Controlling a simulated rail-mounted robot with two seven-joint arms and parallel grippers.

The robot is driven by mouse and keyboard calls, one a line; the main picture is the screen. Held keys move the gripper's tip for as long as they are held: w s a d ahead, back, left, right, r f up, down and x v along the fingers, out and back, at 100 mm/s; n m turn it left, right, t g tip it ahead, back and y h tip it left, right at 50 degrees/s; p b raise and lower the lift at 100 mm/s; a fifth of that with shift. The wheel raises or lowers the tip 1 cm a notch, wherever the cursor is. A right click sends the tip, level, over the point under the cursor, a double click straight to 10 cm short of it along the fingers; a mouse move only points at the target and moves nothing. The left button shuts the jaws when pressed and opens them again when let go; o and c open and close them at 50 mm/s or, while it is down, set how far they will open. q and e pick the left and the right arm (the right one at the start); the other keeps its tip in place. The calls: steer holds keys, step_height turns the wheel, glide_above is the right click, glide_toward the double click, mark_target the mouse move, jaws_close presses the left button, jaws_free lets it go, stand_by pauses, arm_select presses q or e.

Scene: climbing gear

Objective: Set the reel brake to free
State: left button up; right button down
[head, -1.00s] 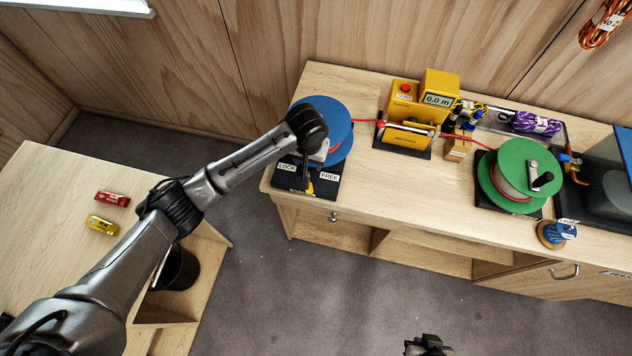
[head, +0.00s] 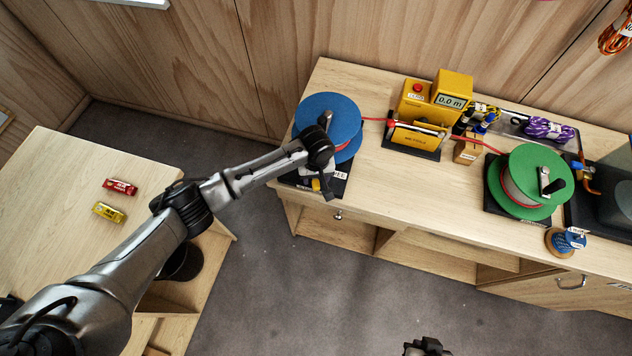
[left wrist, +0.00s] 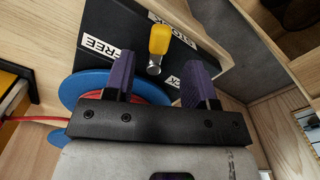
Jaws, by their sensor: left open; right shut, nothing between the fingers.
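The blue reel (head: 328,122) stands at the left end of the workbench on a black base. The FREE label (head: 340,175) shows on the base's front; it also shows in the left wrist view (left wrist: 101,48). The brake lever's yellow handle (left wrist: 159,40) stands on a metal stem in the left wrist view, pointing up in the picture. My left gripper (left wrist: 157,70) is open; the handle appears between and just past its two fingers, without visible contact. In the head view my left gripper (head: 326,187) hangs over the base front. My right gripper (head: 427,346) is low at the bottom edge.
A yellow rope meter (head: 418,112) stands right of the blue reel, with a red rope running to a green reel (head: 530,180). A side table (head: 60,200) at left holds a red and a yellow item. Grey floor lies between.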

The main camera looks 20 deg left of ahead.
mark_target(316, 184)
arm_select(q)
step_height(316, 184, down, 4)
steer(key=shift+f, duration=0.4)
steer(key=shift+c, duration=0.3)
